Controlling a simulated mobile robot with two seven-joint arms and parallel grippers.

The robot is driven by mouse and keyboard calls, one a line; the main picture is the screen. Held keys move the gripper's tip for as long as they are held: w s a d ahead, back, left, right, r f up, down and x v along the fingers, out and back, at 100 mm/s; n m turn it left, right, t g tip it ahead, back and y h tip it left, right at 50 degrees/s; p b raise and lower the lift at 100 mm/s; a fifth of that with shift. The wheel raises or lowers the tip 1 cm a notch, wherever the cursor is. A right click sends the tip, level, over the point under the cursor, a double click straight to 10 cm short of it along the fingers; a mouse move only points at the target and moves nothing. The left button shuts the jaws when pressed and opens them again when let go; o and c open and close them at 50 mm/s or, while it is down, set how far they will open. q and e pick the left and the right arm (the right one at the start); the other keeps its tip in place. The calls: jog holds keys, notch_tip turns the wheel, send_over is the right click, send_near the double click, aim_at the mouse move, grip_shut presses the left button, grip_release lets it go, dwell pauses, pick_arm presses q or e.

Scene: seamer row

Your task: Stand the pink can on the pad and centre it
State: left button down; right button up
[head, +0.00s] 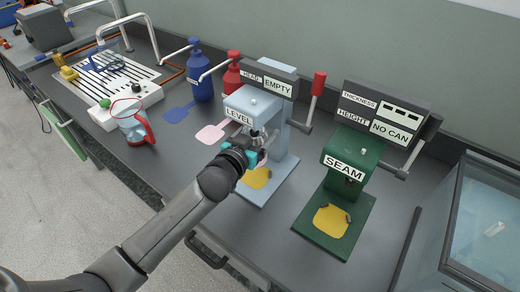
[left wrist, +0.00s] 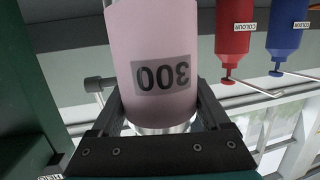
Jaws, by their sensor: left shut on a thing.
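The pink can (left wrist: 150,35) fills the middle of the left wrist view. Its "300" label appears upside down, as do the bottles behind it, so the can looks upright. My left gripper (head: 261,148) is shut on the can, with fingers on both sides. In the head view it is at the front of the light blue LEVEL machine (head: 268,107), under its head and above a yellow pad (head: 257,178). The gripper mostly hides the can there. I cannot tell whether the can touches the pad. My right gripper is not in view.
The green SEAM machine (head: 348,160) with another yellow pad (head: 331,221) stands to the right, its display reading NO CAN. A glass-sided case (head: 490,225) is at far right. Blue (head: 201,80) and red (head: 232,72) pump bottles stand behind. A clear jug (head: 133,125) is left.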

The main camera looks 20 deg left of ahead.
pick_arm(q)
notch_tip(320, 180, down, 6)
jog(key=shift+s+r+b, duration=0.15)
jog(key=shift+r+b, duration=0.05)
jog(key=shift+b, duration=0.8)
jog(key=shift+w+f, duration=0.1)
jog(key=shift+w, duration=0.1)
jog(key=shift+f, duration=0.15)
grip_release()
jog(key=shift+f, duration=0.1)
jog(key=shift+r, duration=0.3)
jog(key=p+v, duration=0.2)
jog(key=v, duration=1)
jog(key=shift+s+f, duration=0.1)
